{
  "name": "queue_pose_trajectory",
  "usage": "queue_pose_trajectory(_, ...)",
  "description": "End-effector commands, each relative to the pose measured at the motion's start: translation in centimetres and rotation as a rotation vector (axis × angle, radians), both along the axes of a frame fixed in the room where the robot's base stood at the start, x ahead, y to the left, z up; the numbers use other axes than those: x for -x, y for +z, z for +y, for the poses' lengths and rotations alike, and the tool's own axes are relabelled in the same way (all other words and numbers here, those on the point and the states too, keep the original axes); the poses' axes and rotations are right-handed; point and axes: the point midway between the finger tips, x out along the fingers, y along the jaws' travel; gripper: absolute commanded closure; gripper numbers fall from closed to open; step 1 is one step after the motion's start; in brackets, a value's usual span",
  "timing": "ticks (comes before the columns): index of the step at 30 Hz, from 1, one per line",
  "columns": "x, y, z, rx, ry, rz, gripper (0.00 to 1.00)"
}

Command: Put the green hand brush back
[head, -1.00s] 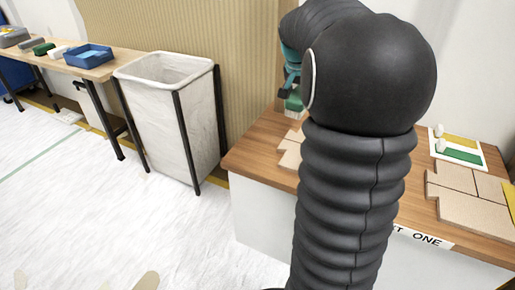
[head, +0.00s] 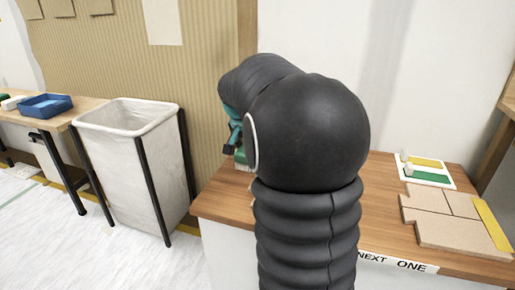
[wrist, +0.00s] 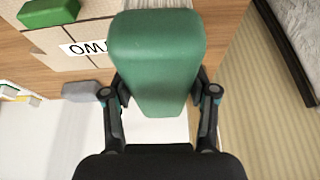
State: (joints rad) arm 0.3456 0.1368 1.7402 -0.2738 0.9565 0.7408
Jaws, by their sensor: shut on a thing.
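The green hand brush (wrist: 155,62) is in my gripper (wrist: 160,95) in the wrist view, with one finger on each side of its green body. Pale bristles show at its far end, at the top edge. In the head view my gripper (head: 232,138) is mostly hidden behind my arm, and only a small green part of the brush (head: 240,155) shows below it. Gripper and brush are over the left end of the wooden table (head: 212,205). A white board with a yellow and a green strip (head: 428,177) lies on this table.
Cardboard-coloured pieces (head: 445,215) lie at the table's right. A white bin (head: 130,150) on a black frame stands left of it. Farther left, another table (head: 85,105) bears a blue tray (head: 45,105). The wrist view shows another green block (wrist: 48,12) and a lettered label (wrist: 85,46).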

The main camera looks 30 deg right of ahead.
Motion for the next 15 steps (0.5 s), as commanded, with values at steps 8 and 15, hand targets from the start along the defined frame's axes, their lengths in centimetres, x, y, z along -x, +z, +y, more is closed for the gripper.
queue_pose_trajectory(8,-1.7,-3.5,5.4,0.000,0.006,0.002,0.78)
queue_pose_trajectory(15,-2.1,-6.6,6.6,0.000,-0.001,0.002,0.78)
